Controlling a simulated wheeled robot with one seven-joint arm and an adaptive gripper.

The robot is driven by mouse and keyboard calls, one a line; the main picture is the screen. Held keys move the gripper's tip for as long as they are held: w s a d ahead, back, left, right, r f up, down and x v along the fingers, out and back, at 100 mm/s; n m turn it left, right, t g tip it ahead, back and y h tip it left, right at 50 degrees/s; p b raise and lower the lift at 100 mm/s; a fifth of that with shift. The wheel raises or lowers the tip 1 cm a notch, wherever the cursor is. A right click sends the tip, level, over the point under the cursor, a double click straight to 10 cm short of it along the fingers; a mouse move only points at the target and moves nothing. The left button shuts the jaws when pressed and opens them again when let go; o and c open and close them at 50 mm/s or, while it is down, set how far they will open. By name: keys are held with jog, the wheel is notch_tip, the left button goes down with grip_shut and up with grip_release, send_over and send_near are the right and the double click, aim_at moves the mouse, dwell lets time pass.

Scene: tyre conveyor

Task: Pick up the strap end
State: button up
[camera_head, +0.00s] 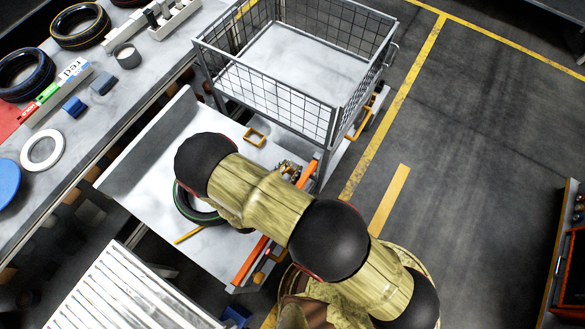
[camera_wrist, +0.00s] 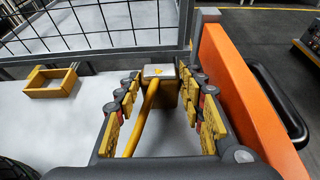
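In the wrist view, a yellow strap (camera_wrist: 143,118) runs from the lower left up to a small block with a pale top (camera_wrist: 158,70), which seems to be the strap end. My gripper (camera_wrist: 160,76) is open, with its two yellow-padded fingers on either side of the strap and the block near the fingertips. I cannot tell whether either finger touches it. In the head view, my gripper (camera_head: 289,169) is partly behind my arm. A yellow strip (camera_head: 188,235) shows left of my arm; the rest is hidden.
An orange bar (camera_wrist: 240,95) stands close right of my gripper. A wire cage cart (camera_head: 265,92) is just beyond. A green-rimmed tyre (camera_head: 187,208) lies partly under my arm on the pale tray (camera_head: 150,165). A small yellow frame (camera_wrist: 52,82) lies to the left.

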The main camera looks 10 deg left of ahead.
jog(key=c, duration=0.6)
